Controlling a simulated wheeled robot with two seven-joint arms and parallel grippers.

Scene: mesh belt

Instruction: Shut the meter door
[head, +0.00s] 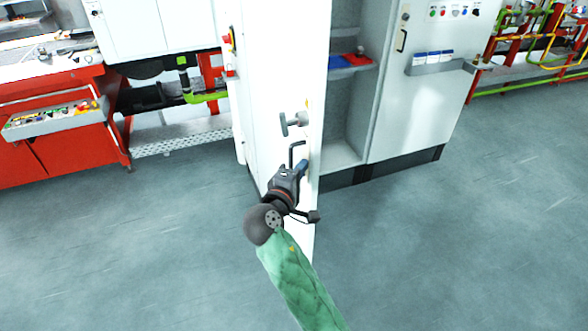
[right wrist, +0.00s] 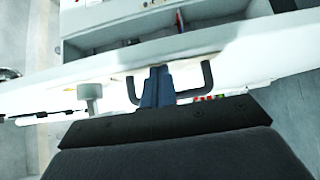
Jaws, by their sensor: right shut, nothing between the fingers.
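The white meter door (head: 268,75) stands open and juts toward me from the cabinet, so I see it at a steep angle. It carries a dark bar handle (head: 292,150) and a grey knob (head: 293,122) above it. My right gripper (head: 301,167) is shut and empty, with its blue fingertips at the door beside the handle. In the right wrist view the door (right wrist: 235,62) crosses as a white band. The fingertips (right wrist: 157,80) sit between the two ends of the handle (right wrist: 207,75); whether they touch it I cannot tell. My left gripper is out of view.
The open cabinet bay (head: 345,115) has a shelf with red and blue bins (head: 350,61). A closed grey door (head: 415,110) is to its right. A red workbench (head: 50,120) stands at the left. The floor (head: 450,240) is clear on both sides.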

